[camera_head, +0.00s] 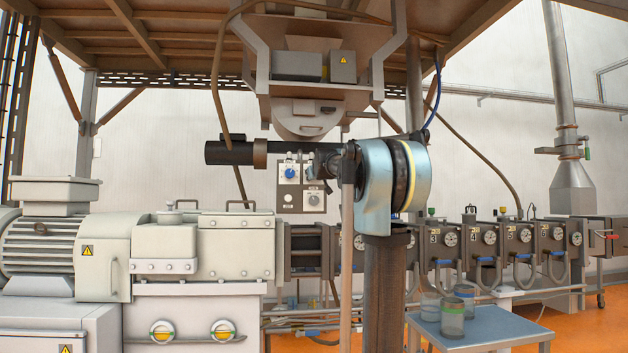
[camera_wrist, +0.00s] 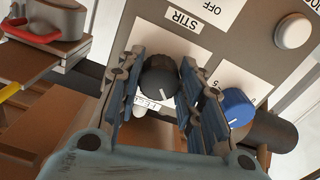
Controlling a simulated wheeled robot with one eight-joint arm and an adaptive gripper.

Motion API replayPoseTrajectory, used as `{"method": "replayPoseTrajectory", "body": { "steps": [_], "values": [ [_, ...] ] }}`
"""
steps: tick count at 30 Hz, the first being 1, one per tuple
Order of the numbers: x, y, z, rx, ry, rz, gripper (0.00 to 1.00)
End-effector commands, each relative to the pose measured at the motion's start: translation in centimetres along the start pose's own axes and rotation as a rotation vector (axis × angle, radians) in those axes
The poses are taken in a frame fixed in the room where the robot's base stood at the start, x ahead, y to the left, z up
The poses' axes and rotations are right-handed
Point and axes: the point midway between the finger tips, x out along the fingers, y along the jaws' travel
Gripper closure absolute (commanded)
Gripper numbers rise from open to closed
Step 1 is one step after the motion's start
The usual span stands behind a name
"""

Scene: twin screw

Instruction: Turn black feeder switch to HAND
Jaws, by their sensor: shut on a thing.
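The black switch (camera_wrist: 157,72) sits on the grey control panel in the wrist view, with a short white pointer line towards the lower right of the picture. My gripper (camera_wrist: 162,84) has its two blue ribbed fingers on either side of the knob and is shut on it. In the head view my gripper (camera_head: 321,164) reaches the panel's upper right and hides the switch.
A blue dial (camera_wrist: 237,107) sits close beside my right finger in the wrist view. The head view shows the panel (camera_head: 301,188), with a grey knob (camera_head: 313,200) at lower right.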

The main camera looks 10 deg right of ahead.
Motion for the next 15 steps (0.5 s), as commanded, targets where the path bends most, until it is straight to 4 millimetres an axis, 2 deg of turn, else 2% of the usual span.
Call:
{"method": "replayPoseTrajectory", "body": {
  "steps": [7, 15],
  "values": [
    [-0.05, 0.14, 0.18, -0.161, -0.004, 0.001, 0.90],
    [-0.05, 0.17, 0.20, -0.253, -0.004, 0.001, 0.90]
  ]
}}
